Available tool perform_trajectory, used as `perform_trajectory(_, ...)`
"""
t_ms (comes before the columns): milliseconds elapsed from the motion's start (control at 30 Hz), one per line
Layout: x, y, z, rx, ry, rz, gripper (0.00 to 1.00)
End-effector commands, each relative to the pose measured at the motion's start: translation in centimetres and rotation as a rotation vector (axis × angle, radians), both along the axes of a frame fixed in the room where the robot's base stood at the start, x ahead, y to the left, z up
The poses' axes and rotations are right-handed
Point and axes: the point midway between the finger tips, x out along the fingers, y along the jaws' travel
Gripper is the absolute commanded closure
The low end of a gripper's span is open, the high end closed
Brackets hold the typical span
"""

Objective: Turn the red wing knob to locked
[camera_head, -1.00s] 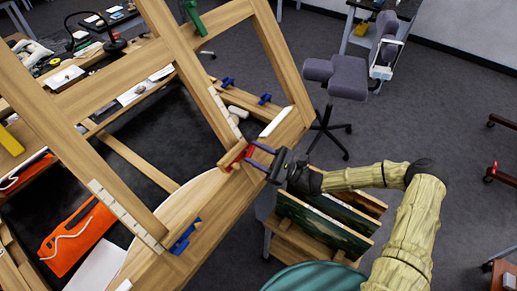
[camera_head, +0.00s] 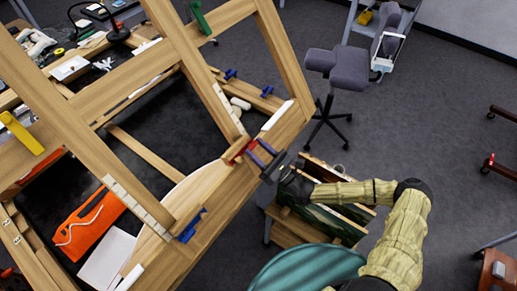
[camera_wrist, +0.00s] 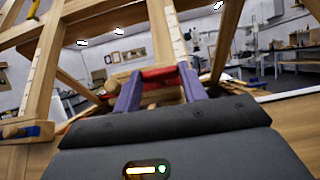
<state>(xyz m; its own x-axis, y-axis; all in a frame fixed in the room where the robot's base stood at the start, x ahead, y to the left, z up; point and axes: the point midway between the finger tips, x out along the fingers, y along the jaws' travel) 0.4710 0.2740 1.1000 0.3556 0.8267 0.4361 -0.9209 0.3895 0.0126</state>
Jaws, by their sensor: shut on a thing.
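The red wing knob (camera_head: 241,151) is on the lower rail of the wooden easel frame (camera_head: 200,222). In the wrist view the red knob (camera_wrist: 158,74) lies between the two purple fingers of my gripper (camera_wrist: 160,84), against a wooden block. My gripper (camera_head: 259,155) is shut on the knob, reaching in from the right. The knob's wing lies roughly level across the wrist view. No locked mark can be made out.
Blue wing knobs (camera_head: 190,226) sit along the same frame, and a green one (camera_head: 200,18) is at the top. A rack of framed panels (camera_head: 300,232) stands under my arm. A grey chair (camera_head: 335,62) stands behind.

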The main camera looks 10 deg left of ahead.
Motion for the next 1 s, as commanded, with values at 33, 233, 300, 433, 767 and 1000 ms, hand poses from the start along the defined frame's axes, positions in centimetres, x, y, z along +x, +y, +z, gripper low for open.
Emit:
perform_trajectory(33, 0.1, -0.1, 0.0, 0.0, 0.001, -0.003, 0.81)
perform_trajectory(233, 0.1, 0.0, 0.0, 0.0, 0.0, -0.001, 0.36)
perform_trajectory(300, 0.0, 0.1, 0.0, 0.0, 0.001, 0.0, 0.36)
perform_trajectory(433, 0.0, 0.1, 0.0, 0.0, 0.0, 0.001, 0.36)
perform_trajectory(767, -0.7, -2.1, -1.4, -0.001, 0.001, -0.005, 0.36)
perform_trajectory(1000, -2.4, -6.0, -3.6, -0.002, 0.001, -0.004, 0.36)
